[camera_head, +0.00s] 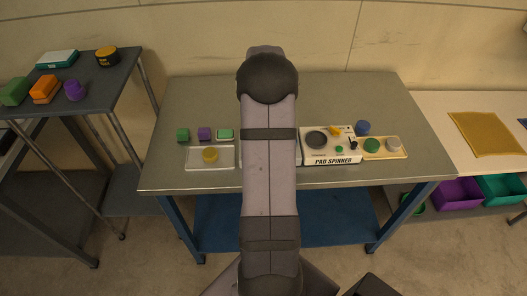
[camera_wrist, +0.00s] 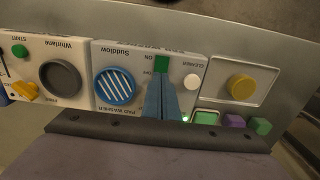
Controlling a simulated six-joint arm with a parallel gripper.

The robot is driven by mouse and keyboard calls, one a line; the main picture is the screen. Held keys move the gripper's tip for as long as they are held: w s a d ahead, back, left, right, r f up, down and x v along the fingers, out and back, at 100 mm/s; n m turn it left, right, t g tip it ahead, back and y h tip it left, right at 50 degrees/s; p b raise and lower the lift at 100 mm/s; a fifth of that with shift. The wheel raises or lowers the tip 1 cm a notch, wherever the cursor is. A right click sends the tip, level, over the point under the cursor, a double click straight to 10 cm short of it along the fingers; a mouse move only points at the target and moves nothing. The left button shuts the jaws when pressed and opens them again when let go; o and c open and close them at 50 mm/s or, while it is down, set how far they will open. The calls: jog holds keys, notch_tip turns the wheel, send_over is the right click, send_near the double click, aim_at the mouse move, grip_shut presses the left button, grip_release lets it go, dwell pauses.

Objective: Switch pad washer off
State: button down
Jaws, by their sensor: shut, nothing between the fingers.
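The pad washer (camera_wrist: 137,55) is a white panel with a blue-and-white striped disc (camera_wrist: 116,86), a white round knob (camera_wrist: 192,81) and a green patch (camera_wrist: 161,64) beside the word ON. It appears upside down in the wrist view. A small green light (camera_wrist: 185,119) glows near its edge. My gripper (camera_wrist: 163,81) is shut and empty, its blue fingers over the panel just beside the green patch. They hide the panel beneath, and I cannot tell whether they touch it. In the head view my arm hides the gripper and nearly all of the washer.
The pad spinner (camera_head: 318,157) stands right of the washer on the grey table (camera_head: 200,100). The table's back is clear. A dark side shelf (camera_head: 92,75) holds several objects.

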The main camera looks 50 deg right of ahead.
jog(key=shift+f+b, duration=0.4)
jog(key=shift+f, duration=0.3)
dwell(0.3)
notch_tip(320, 180, up, 7)
jog(key=p, duration=0.6)
dwell(0.5)
dwell(0.3)
